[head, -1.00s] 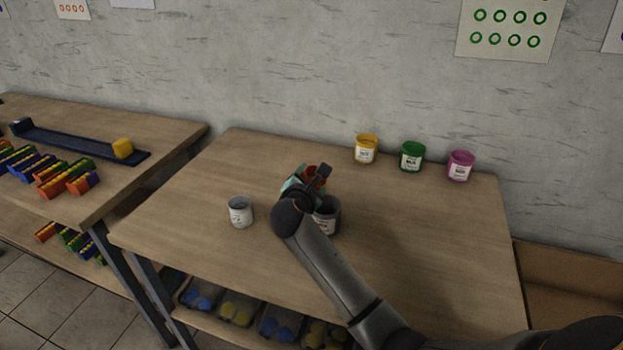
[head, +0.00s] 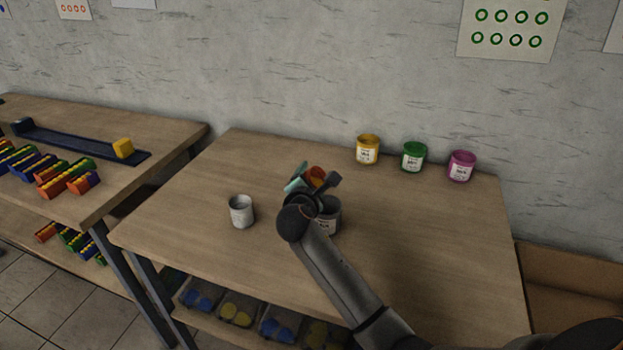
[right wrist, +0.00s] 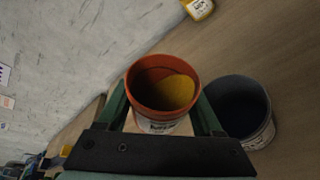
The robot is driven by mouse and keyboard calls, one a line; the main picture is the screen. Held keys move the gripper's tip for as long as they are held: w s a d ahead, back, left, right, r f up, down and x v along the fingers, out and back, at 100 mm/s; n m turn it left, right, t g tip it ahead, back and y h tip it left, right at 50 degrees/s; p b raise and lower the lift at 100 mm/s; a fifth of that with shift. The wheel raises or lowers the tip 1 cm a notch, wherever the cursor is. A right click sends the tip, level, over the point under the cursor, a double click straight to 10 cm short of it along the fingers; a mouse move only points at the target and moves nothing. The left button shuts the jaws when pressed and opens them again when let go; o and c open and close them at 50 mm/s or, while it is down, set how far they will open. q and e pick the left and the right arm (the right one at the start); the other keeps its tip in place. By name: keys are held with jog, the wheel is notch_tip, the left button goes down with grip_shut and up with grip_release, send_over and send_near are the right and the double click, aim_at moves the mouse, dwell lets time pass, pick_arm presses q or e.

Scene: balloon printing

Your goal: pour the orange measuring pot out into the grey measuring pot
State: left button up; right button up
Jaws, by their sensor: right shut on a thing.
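My right gripper (head: 312,184) is shut on the orange measuring pot (head: 317,174), above the table and just behind the grey measuring pot (head: 331,220). In the right wrist view, the orange pot (right wrist: 160,112) sits between the green fingers, with a yellow-ochre patch inside. The dark grey pot (right wrist: 262,135) shows there at its right, its open mouth dark inside. My arm hides part of the grey pot in the head view. I cannot tell how far the orange pot is tilted, and no stream shows. My left gripper is not in view.
A whitish pot (head: 241,213) stands on the table to the left. Yellow (head: 367,150), green (head: 413,158) and magenta (head: 461,167) pots stand along the back by the wall. The table's right half and front are clear.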

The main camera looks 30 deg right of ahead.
jog(key=shift+m+t, duration=0.4)
jog(key=shift+m, duration=0.3)
dwell(0.7)
jog(key=shift+m+t+b, duration=0.4)
jog(key=shift+m+b, duration=0.3)
jog(key=shift+b, duration=0.1)
dwell(1.2)
jog(key=shift+s+d+f+m+t+b, duration=0.15)
jog(key=shift+m+t+b, duration=0.25)
jog(key=shift+m+b, duration=0.5)
dwell(1.6)
jog(key=shift+s+f+m+b, duration=0.15)
jog(key=shift+m+b, duration=0.25)
jog(key=shift+b, duration=0.45)
dwell(1.3)
